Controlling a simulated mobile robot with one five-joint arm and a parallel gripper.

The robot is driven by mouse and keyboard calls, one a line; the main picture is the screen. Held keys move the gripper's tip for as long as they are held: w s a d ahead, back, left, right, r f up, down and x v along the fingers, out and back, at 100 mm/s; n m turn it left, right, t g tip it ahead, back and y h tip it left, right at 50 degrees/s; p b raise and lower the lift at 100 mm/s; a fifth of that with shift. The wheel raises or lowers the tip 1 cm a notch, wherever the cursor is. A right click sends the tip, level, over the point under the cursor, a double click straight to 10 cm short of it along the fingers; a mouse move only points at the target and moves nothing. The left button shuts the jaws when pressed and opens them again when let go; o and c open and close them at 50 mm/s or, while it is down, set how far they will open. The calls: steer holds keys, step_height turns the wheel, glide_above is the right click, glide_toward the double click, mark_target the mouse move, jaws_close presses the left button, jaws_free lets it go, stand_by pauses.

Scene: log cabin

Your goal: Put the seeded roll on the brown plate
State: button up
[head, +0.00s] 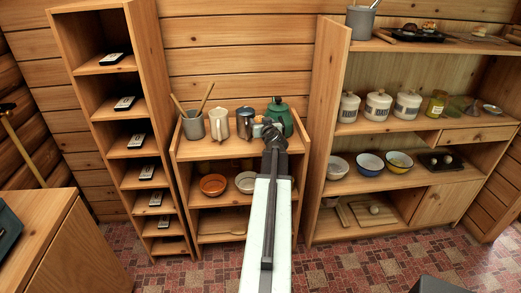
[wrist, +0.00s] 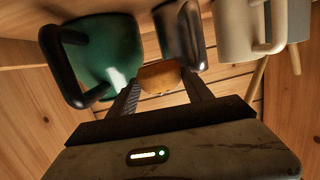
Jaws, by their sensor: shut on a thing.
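My gripper (head: 268,127) is reached out over the small middle shelf unit, level with the mugs and pot on its top. In the wrist view my gripper (wrist: 162,86) is shut on a rounded golden-brown roll (wrist: 160,77), held between its fingertips. I cannot make out seeds on it at this size. In the head view the roll is not clearly seen behind my gripper. I cannot clearly make out a brown plate in either view; an orange-brown bowl (head: 213,185) stands on the shelf below.
A green pot (head: 279,118), a grey metal mug (head: 244,123), a cream mug (head: 218,123) and a utensil holder (head: 193,126) stand close around my gripper. The green pot (wrist: 105,50) is near it in the wrist view. Right shelves hold white jars (head: 377,106) and a dark tray (head: 415,35).

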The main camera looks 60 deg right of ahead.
mark_target(261, 145)
step_height(261, 145, down, 9)
steer(key=b, duration=0.7)
steer(key=shift+f, duration=0.1)
steer(key=shift+r, duration=0.25)
steer(key=o, duration=1.1)
